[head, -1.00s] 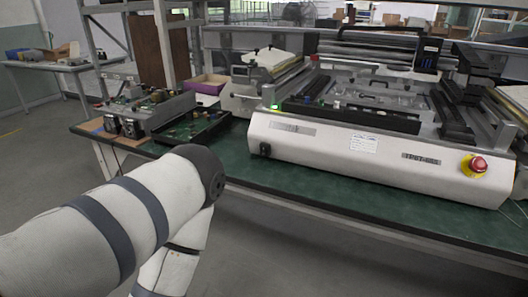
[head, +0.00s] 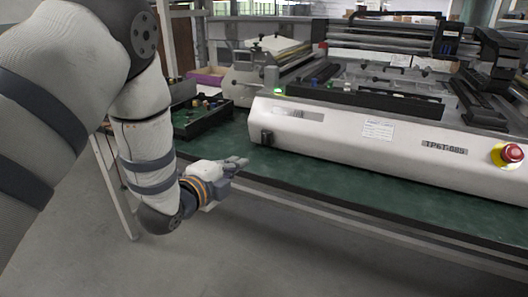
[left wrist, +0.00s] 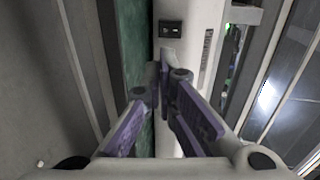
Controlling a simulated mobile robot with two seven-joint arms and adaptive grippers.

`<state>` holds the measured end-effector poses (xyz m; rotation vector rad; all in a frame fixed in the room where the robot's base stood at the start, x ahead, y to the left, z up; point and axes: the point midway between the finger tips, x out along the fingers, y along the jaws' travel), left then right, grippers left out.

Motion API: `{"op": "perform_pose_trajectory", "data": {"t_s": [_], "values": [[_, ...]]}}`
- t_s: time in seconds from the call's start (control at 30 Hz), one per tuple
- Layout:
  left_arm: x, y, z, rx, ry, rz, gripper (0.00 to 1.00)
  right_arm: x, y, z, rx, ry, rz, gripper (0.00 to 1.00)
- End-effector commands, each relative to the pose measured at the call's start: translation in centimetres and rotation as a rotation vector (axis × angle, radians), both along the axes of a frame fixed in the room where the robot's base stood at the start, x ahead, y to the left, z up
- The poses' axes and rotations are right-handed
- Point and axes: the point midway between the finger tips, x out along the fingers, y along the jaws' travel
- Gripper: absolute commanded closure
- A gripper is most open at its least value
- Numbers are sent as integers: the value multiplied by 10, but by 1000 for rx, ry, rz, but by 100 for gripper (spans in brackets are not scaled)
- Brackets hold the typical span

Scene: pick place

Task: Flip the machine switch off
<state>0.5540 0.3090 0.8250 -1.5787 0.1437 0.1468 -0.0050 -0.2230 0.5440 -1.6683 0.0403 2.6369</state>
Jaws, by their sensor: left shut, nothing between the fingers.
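The machine (head: 350,135) is a long, pale unit on the green table, with a dark top bed. A small black switch (head: 267,137) sits at the left end of its front panel. In the left wrist view the black switch (left wrist: 171,29) shows above the fingers, on the pale panel. My left gripper (head: 242,162) is shut and empty. It is to the left of and below the switch in the head view, apart from it. Its fingertips (left wrist: 166,78) come together below the switch in the left wrist view. Whether the switch is on or off is too small to tell.
A red emergency button (head: 511,152) on a yellow base is at the right end of the front panel. A black tray of parts (head: 205,118) stands left of the machine. The green table edge (head: 340,195) runs along the front, with clear floor below.

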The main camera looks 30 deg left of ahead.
Motion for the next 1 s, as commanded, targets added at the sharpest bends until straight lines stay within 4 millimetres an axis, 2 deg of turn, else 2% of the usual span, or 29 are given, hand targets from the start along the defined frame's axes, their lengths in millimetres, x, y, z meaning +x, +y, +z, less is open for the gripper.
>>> {"op": "perform_pose_trajectory", "data": {"t_s": [0.33,0.43,1.0], "values": [[2,0,5,15,-13,-4,100,0,0,0,0,0,0,100],[10,0,3,15,-13,-4,100,-1,0,-1,0,2,0,100],[121,1,-19,12,-11,-2,100,-12,0,-17,0,37,2,100]]}}
